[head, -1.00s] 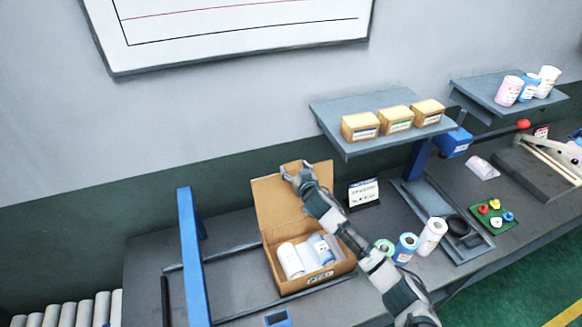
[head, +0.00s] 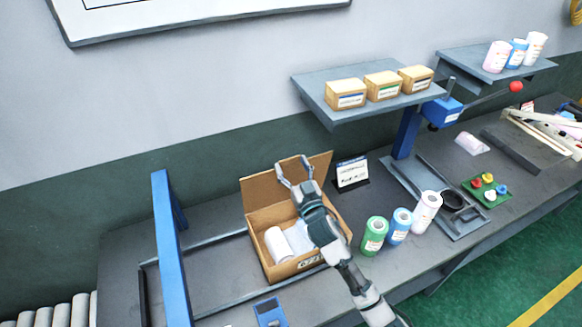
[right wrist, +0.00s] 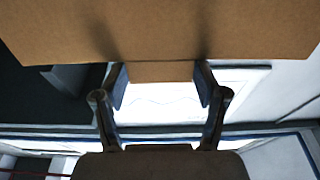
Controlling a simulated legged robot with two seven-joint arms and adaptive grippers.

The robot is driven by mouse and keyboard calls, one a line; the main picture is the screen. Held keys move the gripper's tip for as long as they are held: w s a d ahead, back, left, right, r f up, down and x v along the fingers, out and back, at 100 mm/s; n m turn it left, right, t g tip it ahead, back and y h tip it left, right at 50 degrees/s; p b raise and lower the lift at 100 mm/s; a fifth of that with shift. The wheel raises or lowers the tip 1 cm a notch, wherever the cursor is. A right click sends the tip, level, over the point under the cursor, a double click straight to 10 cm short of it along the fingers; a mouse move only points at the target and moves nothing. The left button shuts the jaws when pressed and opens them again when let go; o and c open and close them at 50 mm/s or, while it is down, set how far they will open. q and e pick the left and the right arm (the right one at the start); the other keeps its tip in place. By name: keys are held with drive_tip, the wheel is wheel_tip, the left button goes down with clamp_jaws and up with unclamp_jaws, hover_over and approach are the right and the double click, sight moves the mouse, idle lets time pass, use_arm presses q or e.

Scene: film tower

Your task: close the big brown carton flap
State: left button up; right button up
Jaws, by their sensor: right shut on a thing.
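The open brown carton (head: 297,268) stands on the grey bench, with its big flap (head: 259,193) raised at the back. My right gripper (head: 293,167) is at the flap's upper edge, its fingers apart on either side of a part of it. In the right wrist view the flap (right wrist: 165,35) fills the top, and its narrow tab (right wrist: 160,72) sits between the two fingers. A white roll (head: 278,245) and a pale, partly hidden item lie inside the carton. My right arm hides part of the carton's right side. My left gripper is not in view.
Green (head: 374,236), blue (head: 399,226) and white (head: 426,212) rolls stand right of the carton. A sign (head: 351,172) stands behind it. A blue post (head: 168,245) rises at left. A shelf with boxes (head: 383,86) hangs above at right.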

drive_tip(key=shift+f, duration=0.2)
drive_tip(key=o, duration=1.7)
drive_tip(key=v, duration=1.2)
